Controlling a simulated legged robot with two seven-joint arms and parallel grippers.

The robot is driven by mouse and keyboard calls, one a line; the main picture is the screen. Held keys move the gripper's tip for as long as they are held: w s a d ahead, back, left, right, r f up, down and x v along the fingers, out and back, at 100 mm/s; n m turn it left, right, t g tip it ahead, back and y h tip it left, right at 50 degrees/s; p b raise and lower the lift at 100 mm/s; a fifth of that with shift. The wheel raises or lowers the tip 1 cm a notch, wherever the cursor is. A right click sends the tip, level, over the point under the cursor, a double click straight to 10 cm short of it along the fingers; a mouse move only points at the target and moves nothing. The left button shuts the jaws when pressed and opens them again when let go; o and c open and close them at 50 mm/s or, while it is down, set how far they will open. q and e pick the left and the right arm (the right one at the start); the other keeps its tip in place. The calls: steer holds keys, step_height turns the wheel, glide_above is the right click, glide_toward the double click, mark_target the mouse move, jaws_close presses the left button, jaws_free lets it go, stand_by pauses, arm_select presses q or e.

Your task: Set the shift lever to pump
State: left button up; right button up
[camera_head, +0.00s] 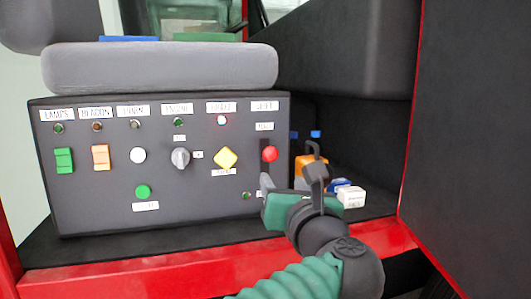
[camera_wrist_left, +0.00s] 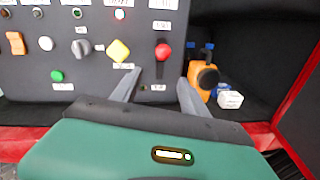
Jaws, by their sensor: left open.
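The shift lever with its red round knob (camera_head: 269,154) is at the right end of the dark control panel (camera_head: 100,210). The knob sits near the top of a dark vertical slot, below a small white label. In the wrist view the red knob (camera_wrist_left: 163,50) is ahead of the fingers, with the slot running down below it. My left gripper (camera_head: 289,168) is open and empty. In the wrist view my left gripper (camera_wrist_left: 160,76) has its fingertips apart, below the knob on either side of the slot. A lower label is partly hidden by a finger. My right gripper is not in view.
A yellow diamond knob (camera_head: 226,158), a grey rotary knob (camera_head: 180,158) and a green button (camera_head: 142,192) are left of the lever. An orange object (camera_head: 305,163) and a small white box (camera_head: 351,197) stand right of the panel. A grey padded block (camera_head: 160,67) overhangs the panel.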

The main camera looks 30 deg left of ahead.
mark_target(269, 160)
arm_select(q)
steer(key=p+x, duration=0.2)
steer(key=x, duration=1.4)
steer(key=shift+d, duration=0.35)
steer(key=shift+c, duration=0.5)
steer(key=c, duration=1)
jaws_close()
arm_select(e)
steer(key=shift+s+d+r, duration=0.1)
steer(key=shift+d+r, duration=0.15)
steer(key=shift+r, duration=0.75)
